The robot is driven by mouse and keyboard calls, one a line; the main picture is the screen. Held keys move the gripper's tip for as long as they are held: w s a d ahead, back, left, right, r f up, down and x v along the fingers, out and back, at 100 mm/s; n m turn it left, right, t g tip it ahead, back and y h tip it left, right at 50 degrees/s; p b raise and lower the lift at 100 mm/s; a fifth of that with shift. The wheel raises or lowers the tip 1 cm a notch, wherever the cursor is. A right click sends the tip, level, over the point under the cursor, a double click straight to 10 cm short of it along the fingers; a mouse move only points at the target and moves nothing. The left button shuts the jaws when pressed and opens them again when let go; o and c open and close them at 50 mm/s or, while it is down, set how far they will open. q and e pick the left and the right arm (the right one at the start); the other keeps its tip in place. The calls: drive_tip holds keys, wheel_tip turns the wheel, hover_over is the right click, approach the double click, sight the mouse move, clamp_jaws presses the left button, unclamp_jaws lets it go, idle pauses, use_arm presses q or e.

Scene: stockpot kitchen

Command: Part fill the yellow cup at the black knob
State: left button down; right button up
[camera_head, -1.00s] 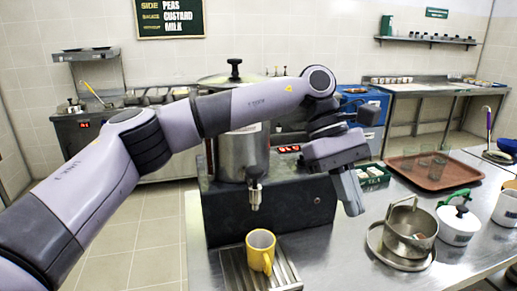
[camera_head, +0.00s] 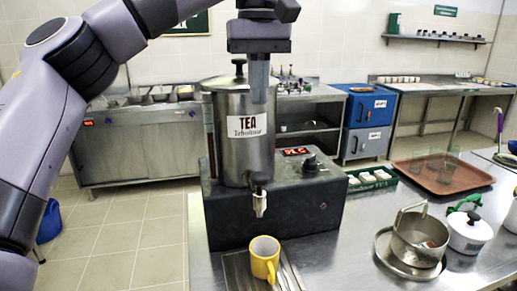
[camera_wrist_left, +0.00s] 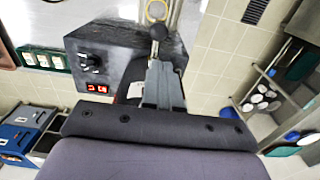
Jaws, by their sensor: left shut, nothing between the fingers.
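The yellow cup (camera_head: 265,257) stands upright on the drip grate (camera_head: 238,275), below the tap spout (camera_head: 259,204) of the steel tea urn (camera_head: 233,155). The tap's black knob (camera_head: 259,179) sits just above the spout. My left gripper (camera_head: 259,98) is shut and empty, pointing down in front of the urn, above the black knob and apart from it in the head view. In the left wrist view the black knob (camera_wrist_left: 157,32) shows just beyond the fingertips (camera_wrist_left: 162,66), with part of the cup's rim (camera_wrist_left: 155,10) past it. The cup's contents cannot be made out. My right gripper is out of view.
The urn's dark base has a dial (camera_head: 311,163) and a red display (camera_head: 296,151). To the right on the steel counter are a saucepan (camera_head: 420,240), a white lidded pot (camera_head: 467,232) and a brown tray of glasses (camera_head: 445,183). Counter right of the grate is clear.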

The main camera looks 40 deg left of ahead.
use_arm(q)
drive_tip(key=b, duration=0.4)
approach(258, 175)
wheel_tip(258, 175, down, 6)
drive_tip(key=shift+r, duration=0.25)
drive_tip(key=shift+f, duration=0.7)
drive_tip(key=shift+f, duration=0.9)
drive_tip(key=shift+d+f, duration=0.1)
drive_tip(key=shift+f, duration=0.1)
idle(0.3)
